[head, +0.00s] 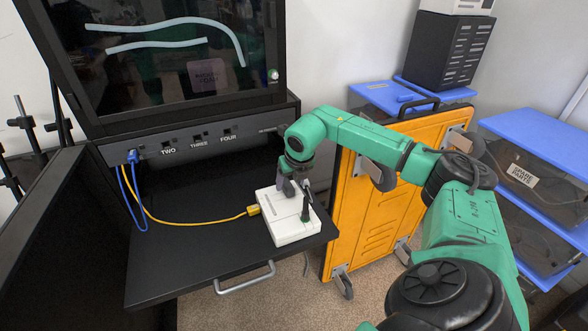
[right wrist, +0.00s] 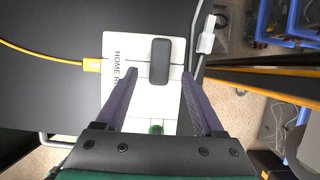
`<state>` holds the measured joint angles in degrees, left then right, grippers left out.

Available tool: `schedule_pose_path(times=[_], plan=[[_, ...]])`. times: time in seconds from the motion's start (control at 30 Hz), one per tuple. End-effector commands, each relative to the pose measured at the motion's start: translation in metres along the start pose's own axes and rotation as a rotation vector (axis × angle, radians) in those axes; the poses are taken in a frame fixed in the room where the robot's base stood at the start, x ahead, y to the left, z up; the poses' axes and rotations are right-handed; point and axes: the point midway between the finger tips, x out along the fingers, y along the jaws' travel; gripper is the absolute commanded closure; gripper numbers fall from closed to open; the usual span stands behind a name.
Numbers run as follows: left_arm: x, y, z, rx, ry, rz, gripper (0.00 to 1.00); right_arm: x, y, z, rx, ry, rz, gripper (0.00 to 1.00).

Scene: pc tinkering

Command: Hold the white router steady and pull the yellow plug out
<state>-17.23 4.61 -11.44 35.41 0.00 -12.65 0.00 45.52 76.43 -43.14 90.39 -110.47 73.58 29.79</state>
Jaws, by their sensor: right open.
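The white router (head: 285,228) lies on the black shelf near its right front corner; it also shows in the right wrist view (right wrist: 116,88). The yellow plug (head: 254,210) sits at the router's left side, on a yellow cable; it appears at the left in the right wrist view (right wrist: 92,65). My right gripper (head: 287,190) is above the router, its fingers pointing down. In the right wrist view its open fingers (right wrist: 160,74) stand either side of a dark rounded block (right wrist: 160,60) on the router. Contact cannot be told. My left gripper is not in view.
The yellow cable (head: 190,223) runs left to a panel (head: 183,143), beside a blue cable (head: 130,200). A grey cable with a pale connector (right wrist: 207,35) lies by the router's right side. An orange cabinet (head: 350,235) stands right of the shelf. The shelf's middle is clear.

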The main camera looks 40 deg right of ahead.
Motion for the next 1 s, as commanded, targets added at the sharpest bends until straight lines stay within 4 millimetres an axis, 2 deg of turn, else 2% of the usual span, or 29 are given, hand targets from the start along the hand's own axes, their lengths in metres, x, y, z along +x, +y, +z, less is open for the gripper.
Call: schedule_pose_path(times=[0.13, 0.4, 0.43, 0.47, 0.6, 0.73, 0.77, 0.8, 0.83, 1.0], plan=[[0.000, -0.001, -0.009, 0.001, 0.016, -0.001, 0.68, 0.019, 0.001, 0.000, 0.001, 0.000, 0.002, 0.30], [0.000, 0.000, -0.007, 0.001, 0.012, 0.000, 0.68, 0.023, 0.000, 0.000, 0.000, -0.001, 0.001, 0.30], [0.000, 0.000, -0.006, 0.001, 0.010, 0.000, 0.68, 0.023, 0.000, 0.000, 0.000, -0.001, 0.001, 0.34], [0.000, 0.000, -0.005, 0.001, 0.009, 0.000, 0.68, 0.023, 0.000, 0.000, 0.000, -0.001, 0.001, 0.45], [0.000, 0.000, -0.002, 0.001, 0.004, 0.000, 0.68, 0.023, 0.000, 0.000, 0.000, -0.001, 0.001, 0.99], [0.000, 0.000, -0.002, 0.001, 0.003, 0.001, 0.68, 0.023, 0.000, 0.000, 0.000, -0.001, 0.001, 1.00], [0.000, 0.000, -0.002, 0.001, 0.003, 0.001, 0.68, 0.023, 0.000, 0.000, 0.000, -0.001, 0.001, 0.77], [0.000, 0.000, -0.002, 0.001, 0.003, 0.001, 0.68, 0.023, 0.000, 0.000, 0.000, -0.001, 0.001, 0.92], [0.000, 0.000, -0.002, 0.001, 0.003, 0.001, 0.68, 0.023, 0.000, 0.000, 0.000, -0.001, 0.001, 1.00], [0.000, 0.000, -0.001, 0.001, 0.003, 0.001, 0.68, 0.022, 0.000, 0.001, 0.000, -0.001, 0.002, 1.00]])
